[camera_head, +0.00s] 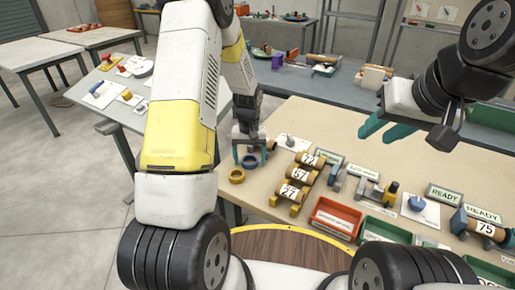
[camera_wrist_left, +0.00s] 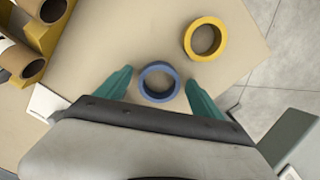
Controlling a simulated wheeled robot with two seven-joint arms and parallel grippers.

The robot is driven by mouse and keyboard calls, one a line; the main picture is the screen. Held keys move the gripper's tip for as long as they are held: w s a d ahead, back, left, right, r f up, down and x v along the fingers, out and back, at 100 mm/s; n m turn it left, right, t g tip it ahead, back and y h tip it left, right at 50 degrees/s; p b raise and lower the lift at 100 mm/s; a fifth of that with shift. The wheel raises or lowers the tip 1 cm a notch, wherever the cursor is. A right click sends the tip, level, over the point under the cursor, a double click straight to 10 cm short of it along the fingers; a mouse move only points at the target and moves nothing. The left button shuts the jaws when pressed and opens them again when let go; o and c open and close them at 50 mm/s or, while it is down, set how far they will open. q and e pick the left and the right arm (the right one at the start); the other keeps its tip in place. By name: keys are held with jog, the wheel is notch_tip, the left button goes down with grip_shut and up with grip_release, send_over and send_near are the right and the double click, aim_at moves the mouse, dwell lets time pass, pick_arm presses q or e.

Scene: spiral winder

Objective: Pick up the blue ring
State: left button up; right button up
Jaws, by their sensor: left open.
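The blue ring (camera_wrist_left: 158,82) lies flat on the tan table, between the two teal fingers of my left gripper (camera_wrist_left: 158,92) in the left wrist view. In the head view the blue ring (camera_head: 250,161) shows between the fingertips of my left gripper (camera_head: 253,157). The left gripper is open, with a gap between each finger and the ring. The ring's lower edge nears the gripper's dark front edge. My right gripper (camera_head: 388,128) is open and empty, above the right part of the table.
A yellow ring (camera_wrist_left: 205,39) lies close by; it also shows in the head view (camera_head: 237,176). Brown numbered rolls (camera_head: 294,190) stand on yellow holders to the right. A red bin (camera_head: 335,218) and green bins line the front edge. The table's middle (camera_head: 320,120) is clear.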

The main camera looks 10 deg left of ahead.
pick_arm(q)
jog(key=shift+c, duration=0.3)
jog(key=c, duration=1.4)
jog(key=shift+c, duration=0.2)
jog(key=shift+r, duration=0.15)
